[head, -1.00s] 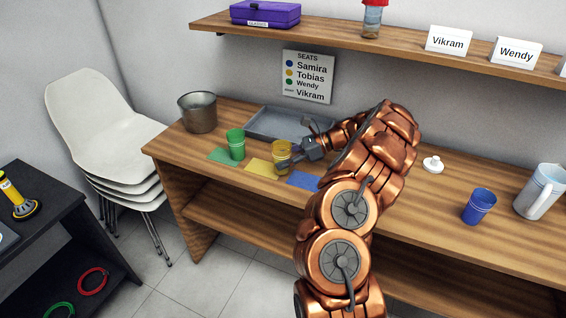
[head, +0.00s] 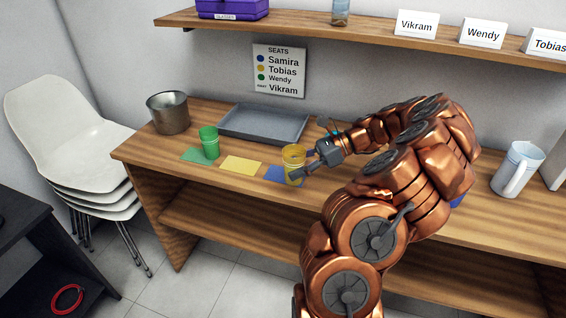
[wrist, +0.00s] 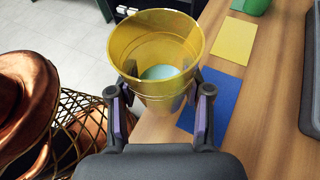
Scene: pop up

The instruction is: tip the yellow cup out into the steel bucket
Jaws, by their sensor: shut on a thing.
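The yellow cup (head: 293,160) is upright in my gripper (head: 303,173), over the blue mat (head: 273,174) near the front of the bench. In the wrist view the yellow cup (wrist: 150,90) stands between the two fingers of my gripper (wrist: 160,112), which are shut on its sides. Something pale bluish shows at the bottom of the cup; I cannot tell whether it is liquid. The steel bucket (head: 168,114) stands at the back left of the bench, apart from the cup. Its inside bottom is hidden.
The green cup (head: 209,143) stands on the green mat (head: 193,156), between my gripper and the bucket. The yellow mat (head: 240,165) is bare. A grey tray (head: 262,123) lies at the back. A white jug (head: 517,167) stands at right. A shelf (head: 370,33) overhangs the bench.

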